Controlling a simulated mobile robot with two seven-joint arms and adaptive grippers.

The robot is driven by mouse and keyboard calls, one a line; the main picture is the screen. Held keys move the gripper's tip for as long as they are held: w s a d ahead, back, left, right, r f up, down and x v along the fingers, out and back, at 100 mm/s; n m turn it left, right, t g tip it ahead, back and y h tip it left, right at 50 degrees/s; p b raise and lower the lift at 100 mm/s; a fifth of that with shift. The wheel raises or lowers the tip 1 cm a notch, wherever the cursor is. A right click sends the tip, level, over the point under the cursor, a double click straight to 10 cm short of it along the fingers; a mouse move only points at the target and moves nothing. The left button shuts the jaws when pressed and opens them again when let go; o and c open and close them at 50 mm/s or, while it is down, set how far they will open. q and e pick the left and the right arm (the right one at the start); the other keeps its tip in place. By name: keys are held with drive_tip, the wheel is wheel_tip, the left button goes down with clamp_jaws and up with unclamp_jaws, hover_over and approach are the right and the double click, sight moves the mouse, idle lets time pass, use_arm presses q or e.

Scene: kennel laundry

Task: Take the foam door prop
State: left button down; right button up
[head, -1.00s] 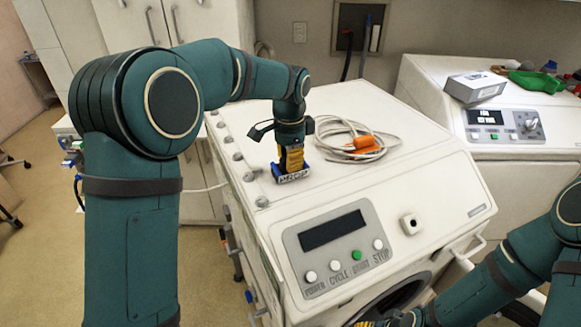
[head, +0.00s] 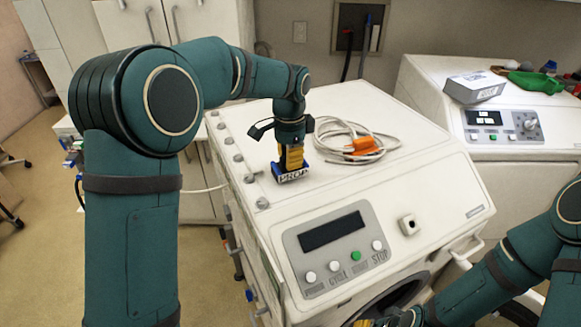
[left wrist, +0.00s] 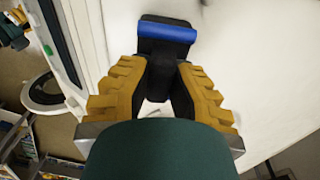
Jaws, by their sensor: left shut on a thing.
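The foam door prop (head: 293,175) is a small dark and blue block with a pale face lettered PROP. It is at the left part of the white washer's top (head: 345,190). My left gripper (head: 291,160) comes down on it from above, its yellow fingers shut on it. In the left wrist view the dark prop with a blue band (left wrist: 165,32) shows beyond and between the yellow fingers (left wrist: 160,95). I cannot tell whether the prop touches the washer top. My right gripper (head: 376,321) shows only in part at the bottom edge, by the washer's door.
A coiled grey cable with an orange part (head: 362,146) lies right of the prop. Grey knobs (head: 238,157) line the washer's left edge. A control panel (head: 335,246) is in front. A second machine at right carries a grey box (head: 474,87) and a green thing (head: 536,82).

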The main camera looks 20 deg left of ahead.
use_arm(q)
drive_tip(key=shift+r+p, duration=0.3)
drive_tip(key=shift+r, duration=0.05)
drive_tip(key=shift+r+p, duration=1.6)
drive_tip(key=shift+r, duration=0.05)
